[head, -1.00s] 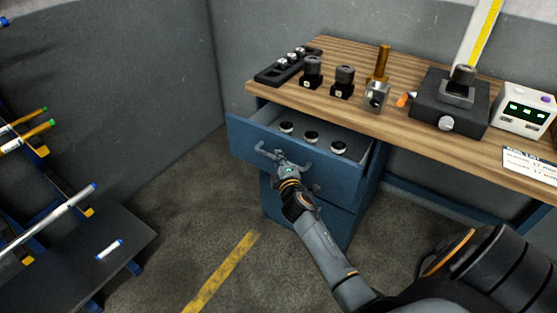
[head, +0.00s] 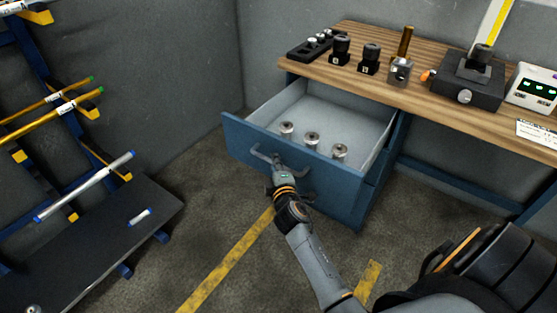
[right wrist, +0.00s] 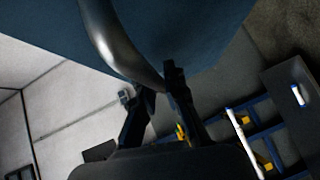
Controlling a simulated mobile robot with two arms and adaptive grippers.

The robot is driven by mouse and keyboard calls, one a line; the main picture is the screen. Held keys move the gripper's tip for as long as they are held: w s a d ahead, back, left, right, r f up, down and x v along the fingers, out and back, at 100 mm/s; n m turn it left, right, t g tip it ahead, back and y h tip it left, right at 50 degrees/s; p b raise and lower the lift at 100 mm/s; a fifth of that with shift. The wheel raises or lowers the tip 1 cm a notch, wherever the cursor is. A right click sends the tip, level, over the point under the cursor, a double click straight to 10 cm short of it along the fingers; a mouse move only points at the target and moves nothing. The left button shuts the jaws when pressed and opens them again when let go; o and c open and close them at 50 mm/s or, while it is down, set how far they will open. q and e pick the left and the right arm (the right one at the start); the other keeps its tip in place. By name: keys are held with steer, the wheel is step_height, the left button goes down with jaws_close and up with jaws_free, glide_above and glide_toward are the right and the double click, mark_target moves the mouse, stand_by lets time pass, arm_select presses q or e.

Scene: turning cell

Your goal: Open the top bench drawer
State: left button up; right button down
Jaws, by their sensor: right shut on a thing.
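The top bench drawer (head: 336,184) is blue and stands pulled well out from under the bench top. Its pale interior shows, with several small metal cylinders (head: 312,138) near the front. My right gripper (head: 281,164) is shut on the drawer's grey bar handle (head: 262,152), near the middle of the drawer front. In the right wrist view the curved handle (right wrist: 113,42) runs down to between my gripper's fingers (right wrist: 157,84). The exact contact is partly hidden. My left gripper is not in view.
The wooden bench top (head: 374,84) carries black tool holders (head: 341,50), a dark fixture (head: 468,84) and a white display box (head: 536,88). A rack with bars (head: 85,187) and a dark shelf stands at left. Floor between rack and drawer is clear, with yellow tape (head: 228,262).

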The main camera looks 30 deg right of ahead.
steer(key=shift+s+a, duration=0.15)
steer(key=shift+a, duration=0.1)
steer(key=c, duration=1.4)
jaws_free()
steer(key=shift+o, duration=0.2)
steer(key=v, duration=0.7)
steer(key=shift+s, duration=0.2)
steer(key=shift+a, duration=0.1)
